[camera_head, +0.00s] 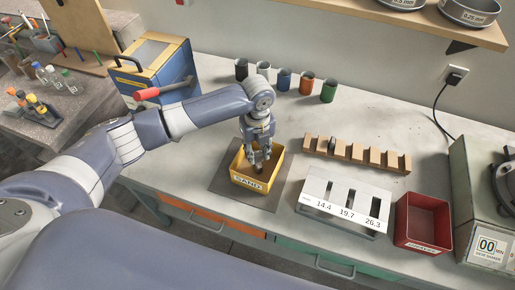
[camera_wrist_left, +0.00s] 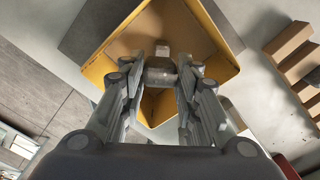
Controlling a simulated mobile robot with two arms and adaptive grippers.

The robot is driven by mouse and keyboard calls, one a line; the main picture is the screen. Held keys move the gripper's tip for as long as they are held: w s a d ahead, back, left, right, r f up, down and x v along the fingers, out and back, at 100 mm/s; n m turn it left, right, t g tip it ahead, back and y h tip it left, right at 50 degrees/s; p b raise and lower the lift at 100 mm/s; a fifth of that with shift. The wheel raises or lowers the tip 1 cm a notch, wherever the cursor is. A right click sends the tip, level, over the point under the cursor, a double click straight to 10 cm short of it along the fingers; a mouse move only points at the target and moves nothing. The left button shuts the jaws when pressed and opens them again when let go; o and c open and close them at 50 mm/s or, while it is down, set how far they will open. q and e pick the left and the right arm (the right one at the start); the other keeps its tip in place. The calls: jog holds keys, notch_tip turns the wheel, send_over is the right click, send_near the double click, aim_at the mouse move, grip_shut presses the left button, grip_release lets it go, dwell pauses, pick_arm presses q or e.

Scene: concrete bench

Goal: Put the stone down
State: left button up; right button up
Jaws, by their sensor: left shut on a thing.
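My left gripper (camera_head: 258,160) reaches down into a yellow bin (camera_head: 245,182) that stands on a dark grey mat (camera_head: 221,182) on the bench. The bin has a white label on its front wall. In the left wrist view the fingers (camera_wrist_left: 160,75) are shut on a small grey-brown stone (camera_wrist_left: 160,69), with the bin's brown inside around it. I cannot tell whether the stone touches the bin's floor. In the head view the fingers mostly hide the stone. My right gripper is in neither view.
A notched wooden rack (camera_head: 370,157), a white slotted gauge (camera_head: 315,188) and a red bin (camera_head: 421,222) stand to the right. Several small cups, including a green one (camera_head: 328,91), line the back. A blue-and-yellow box (camera_head: 160,75) stands at the left. Bare bench lies behind the yellow bin.

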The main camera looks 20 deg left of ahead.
aim_at(257, 153)
pick_arm(q)
jog(key=shift+f, duration=0.25)
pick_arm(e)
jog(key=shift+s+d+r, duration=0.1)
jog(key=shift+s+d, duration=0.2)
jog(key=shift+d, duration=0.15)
pick_arm(q)
jog(key=shift+f, duration=0.2)
jog(key=shift+f, duration=0.4)
jog(key=o, duration=1.1)
jog(key=shift+r, duration=0.15)
jog(key=shift+r+b, duration=1.15)
jog(key=shift+r, duration=5.3)
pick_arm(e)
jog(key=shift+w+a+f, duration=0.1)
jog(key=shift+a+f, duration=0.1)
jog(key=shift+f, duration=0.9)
